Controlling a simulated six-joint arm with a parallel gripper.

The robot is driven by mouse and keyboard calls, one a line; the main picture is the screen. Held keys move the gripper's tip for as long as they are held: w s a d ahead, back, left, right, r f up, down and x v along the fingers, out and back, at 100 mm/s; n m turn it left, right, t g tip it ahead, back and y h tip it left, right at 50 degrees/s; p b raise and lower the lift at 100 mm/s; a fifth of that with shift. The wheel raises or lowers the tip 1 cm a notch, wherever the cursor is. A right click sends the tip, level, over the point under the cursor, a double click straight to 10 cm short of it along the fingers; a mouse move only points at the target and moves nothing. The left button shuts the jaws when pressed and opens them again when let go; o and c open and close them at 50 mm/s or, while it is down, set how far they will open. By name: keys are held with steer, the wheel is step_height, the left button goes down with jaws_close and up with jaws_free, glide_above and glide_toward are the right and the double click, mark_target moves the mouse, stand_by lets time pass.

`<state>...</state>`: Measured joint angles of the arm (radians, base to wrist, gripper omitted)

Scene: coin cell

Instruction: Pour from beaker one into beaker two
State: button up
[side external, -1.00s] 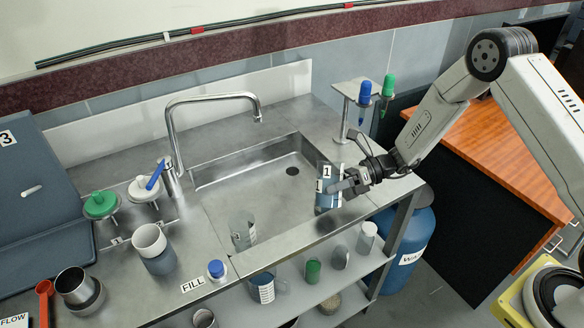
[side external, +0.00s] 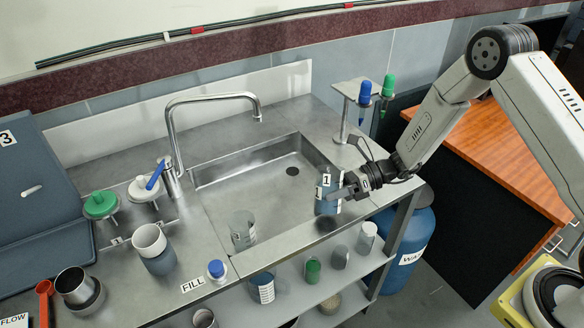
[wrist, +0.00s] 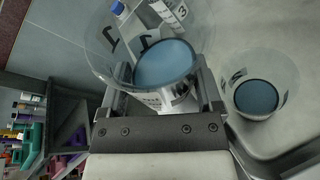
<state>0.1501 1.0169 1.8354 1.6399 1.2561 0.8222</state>
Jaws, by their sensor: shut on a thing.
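Beaker one (side external: 328,204) is a clear beaker with "1" labels and blue-grey liquid. My gripper (side external: 345,188) is shut on its side and holds it roughly upright near the front right of the sink. In the wrist view my gripper (wrist: 160,95) has a finger on each side of beaker one (wrist: 163,62).
A sink basin (side external: 255,165) with a tall faucet (side external: 168,130) lies behind. A blue-capped bottle (side external: 216,270), a grey-and-white cup (side external: 154,248) and a metal cup (side external: 78,288) stand at left. A stand with blue and green items (side external: 365,92) is at back right.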

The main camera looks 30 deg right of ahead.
mark_target(336, 182)
steer(key=shift+s+a+r+n+h, duration=0.3)
steer(key=shift+s+r+n+h, duration=0.15)
steer(key=shift+n, duration=0.25)
steer(key=shift+s+a+f+n+t+h, duration=0.25)
steer(key=shift+s+f+n+t, duration=0.15)
steer(key=shift+n, duration=0.2)
steer(key=shift+s+a+f+n+t+h, duration=0.25)
steer(key=shift+f+n+t, duration=0.15)
steer(key=shift+n, duration=0.2)
steer(key=shift+r, duration=0.15)
steer(key=shift+r, duration=2.9)
steer(key=w+d+r+m+t+h, duration=0.2)
steer(key=d+r+m+t+h, duration=0.4)
steer(key=d+r, duration=0.5)
step_height(336, 182, up, 4)
steer(key=m+h, duration=0.2)
steer(key=shift+d+r+m+t, duration=0.2)
steer(key=shift+d+m+t, duration=0.1)
steer(key=shift+d+m, duration=0.1)
